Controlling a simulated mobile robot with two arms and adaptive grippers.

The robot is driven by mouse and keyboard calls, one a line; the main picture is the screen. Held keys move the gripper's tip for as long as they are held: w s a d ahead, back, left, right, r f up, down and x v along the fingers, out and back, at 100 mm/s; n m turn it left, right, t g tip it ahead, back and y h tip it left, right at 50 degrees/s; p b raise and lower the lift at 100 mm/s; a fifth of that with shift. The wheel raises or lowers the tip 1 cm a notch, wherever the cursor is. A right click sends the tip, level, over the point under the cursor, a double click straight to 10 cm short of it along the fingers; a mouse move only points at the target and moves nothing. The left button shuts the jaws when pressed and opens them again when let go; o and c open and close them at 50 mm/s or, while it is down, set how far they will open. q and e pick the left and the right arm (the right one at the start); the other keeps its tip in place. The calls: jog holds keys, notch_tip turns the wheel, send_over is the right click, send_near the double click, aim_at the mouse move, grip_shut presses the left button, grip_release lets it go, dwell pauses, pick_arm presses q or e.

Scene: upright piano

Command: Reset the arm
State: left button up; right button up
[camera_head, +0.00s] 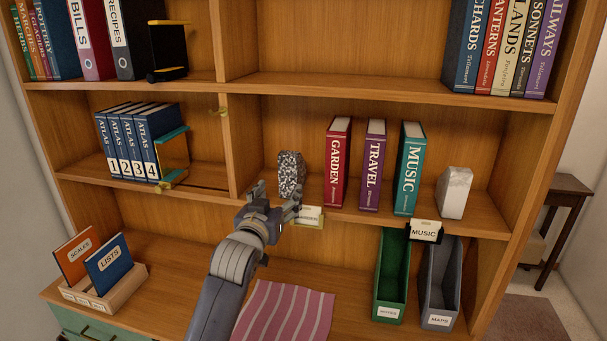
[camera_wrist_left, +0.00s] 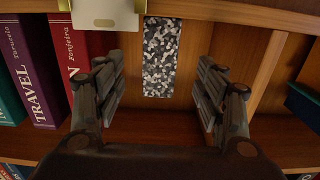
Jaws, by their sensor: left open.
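My left arm comes up from the bottom of the head view, and its gripper (camera_head: 280,194) is open and empty in front of the middle shelf's edge. A speckled grey stone block (camera_head: 291,174) stands on that shelf just behind the gripper. In the left wrist view the open fingers (camera_wrist_left: 158,92) spread wide, and the speckled block (camera_wrist_left: 161,58) shows between them, farther off. A label holder (camera_head: 308,216) on the shelf edge is close to the gripper's right. My right gripper is not in view.
Garden (camera_head: 337,163), Travel (camera_head: 372,165) and Music (camera_head: 409,168) books stand right of the block, then a white stone block (camera_head: 454,192). Below are a striped pink cloth (camera_head: 285,312), a green file holder (camera_head: 391,275), a grey one (camera_head: 439,280) and a wooden book box (camera_head: 105,294).

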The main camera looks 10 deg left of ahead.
pick_arm(q)
jog(key=s+a+f+g, duration=0.2)
jog(key=s+f+g, duration=0.6)
jog(key=s+f, duration=1.45)
jog(key=s+f+m+g, duration=0.1)
jog(key=s+f+g, duration=0.3)
jog(key=s, duration=0.7)
jog(key=s+f+g, duration=0.2)
jog(key=s+f, duration=0.4)
jog(key=s, duration=0.5)
notch_tip(320, 180, down, 28)
jog(key=s+g+b, duration=0.1)
jog(key=s+b, duration=0.1)
jog(key=s+a+f, duration=0.1)
jog(key=s+f, duration=0.7)
jog(key=s+a+f+g+y+b, duration=0.1)
jog(key=s+a+f, duration=0.1)
jog(key=s+f, duration=0.6)
jog(key=shift+s+a+f+m+g, duration=0.2)
jog(key=shift+a+f+m+g, duration=0.15)
jog(key=shift+f, duration=0.45)
